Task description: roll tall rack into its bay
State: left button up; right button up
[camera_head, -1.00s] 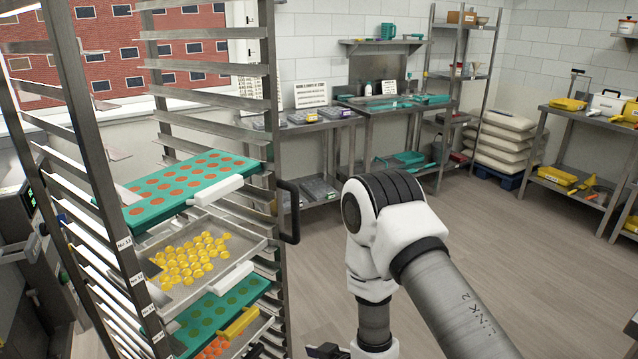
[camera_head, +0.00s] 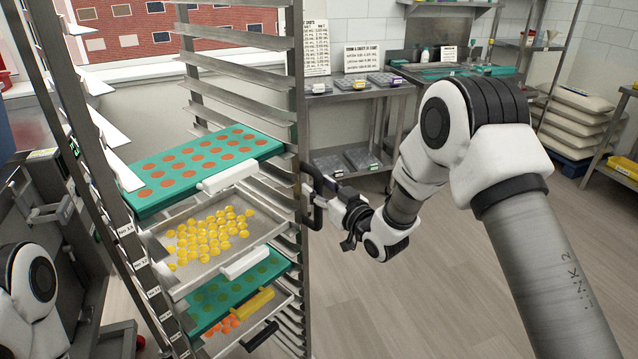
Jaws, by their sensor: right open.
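The tall metal rack (camera_head: 296,110) stands in the left half of the head view, its slanted-looking rails holding several trays. A black handle (camera_head: 312,207) is on its right post. My right gripper (camera_head: 333,203) is open at that handle, with its fingers close around or beside it; I cannot tell whether they touch it. My left arm shows only as a white link at the lower left edge, and its gripper is out of view. The bay is not clearly identifiable here.
A teal mould tray (camera_head: 150,200), a metal tray of yellow gummies (camera_head: 170,283) and lower trays sit in the rack. A steel table (camera_head: 345,97) stands behind it. Stacked sacks (camera_head: 575,115) are at the back right. Floor (camera_head: 430,290) is clear to the right.

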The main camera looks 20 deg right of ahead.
jog(key=shift+w+a+r, duration=0.15)
jog(key=shift+a, duration=0.15)
jog(key=shift+d, duration=0.1)
grip_shut()
jog(key=shift+w+d, duration=0.1)
jog(key=shift+d, duration=0.05)
